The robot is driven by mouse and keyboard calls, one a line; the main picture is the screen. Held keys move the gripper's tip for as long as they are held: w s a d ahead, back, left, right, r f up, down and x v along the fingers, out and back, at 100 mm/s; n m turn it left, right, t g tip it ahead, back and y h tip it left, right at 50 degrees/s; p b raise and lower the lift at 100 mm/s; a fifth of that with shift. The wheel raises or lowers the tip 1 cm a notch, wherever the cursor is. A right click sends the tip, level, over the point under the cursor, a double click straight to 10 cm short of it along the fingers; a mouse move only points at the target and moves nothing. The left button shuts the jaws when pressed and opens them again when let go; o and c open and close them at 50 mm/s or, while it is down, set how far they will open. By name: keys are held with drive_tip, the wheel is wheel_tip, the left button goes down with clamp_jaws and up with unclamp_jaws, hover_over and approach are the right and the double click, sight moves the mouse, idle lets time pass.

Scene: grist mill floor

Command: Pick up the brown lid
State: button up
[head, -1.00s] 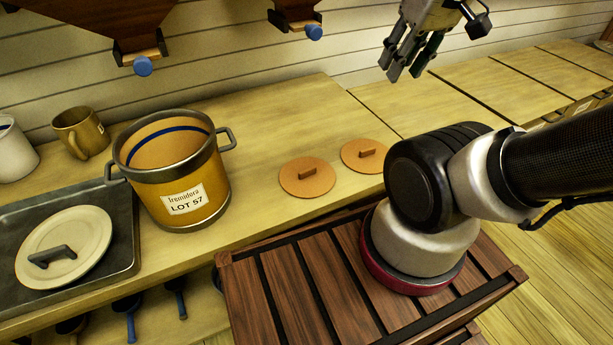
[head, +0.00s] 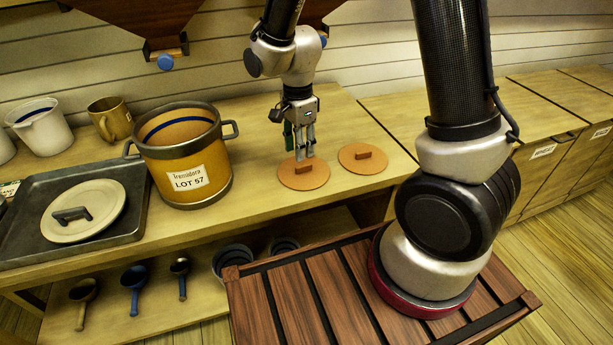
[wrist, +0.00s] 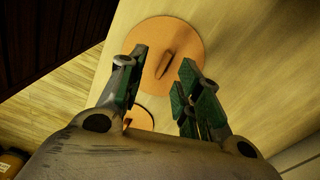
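Two round, flat orange-brown lids with small bar handles lie on the wooden counter: a left lid (head: 304,180) and a right lid (head: 363,163). My gripper (head: 305,153) points down just above the left lid, close to its handle. In the wrist view, my gripper (wrist: 164,70) has its green-padded fingers spread apart with nothing between them. I cannot tell whether the fingertips touch the handle.
A yellow pot (head: 190,158) labelled "Tremidora LOT 57" stands left of the lids. A dark tray (head: 35,210) holds a cream lid (head: 95,222) with a dark handle. A mug (head: 110,119) and white jug (head: 40,127) stand behind. Scoops lie on the lower shelf.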

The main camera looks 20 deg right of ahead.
sight(298, 167)
drive_tip(key=shift+m, duration=0.8)
drive_tip(key=f, duration=0.5)
drive_tip(key=w+f, duration=0.1)
drive_tip(key=f, duration=0.1)
drive_tip(key=shift+w+a+f, duration=0.1)
drive_tip(key=shift+a+f, duration=0.05)
drive_tip(key=shift+f, duration=0.25)
drive_tip(key=shift+c, duration=0.2)
clamp_jaws()
